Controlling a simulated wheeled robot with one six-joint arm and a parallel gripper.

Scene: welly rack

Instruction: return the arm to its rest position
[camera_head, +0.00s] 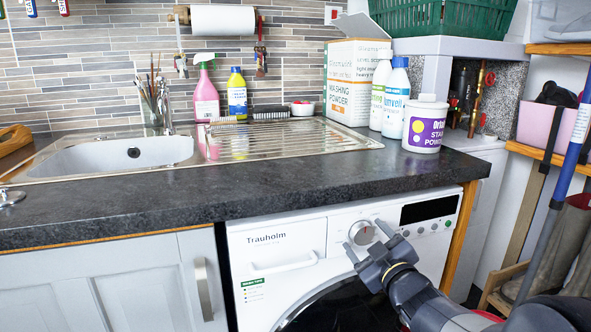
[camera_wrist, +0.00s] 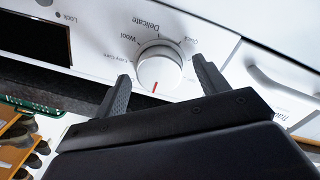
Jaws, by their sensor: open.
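My gripper (camera_head: 370,242) is open in front of the white washing machine (camera_head: 290,262), at its program dial (camera_head: 361,232). In the wrist view the two dark fingers of my gripper (camera_wrist: 164,84) stand apart on either side of the round white dial (camera_wrist: 160,68). I cannot tell whether either finger touches it. A red mark on the dial points down in that view, and printed words such as Delicate and Wool ring it. My arm reaches in from the lower right of the head view.
The dark worktop (camera_head: 240,190) overhangs the machine close above my gripper. On it stand a purple-labelled tub (camera_head: 425,125), white bottles (camera_head: 396,98), a washing powder box (camera_head: 352,85) and a sink (camera_head: 110,155). A blue pole (camera_head: 572,150) and a rack (camera_head: 510,280) stand at the right.

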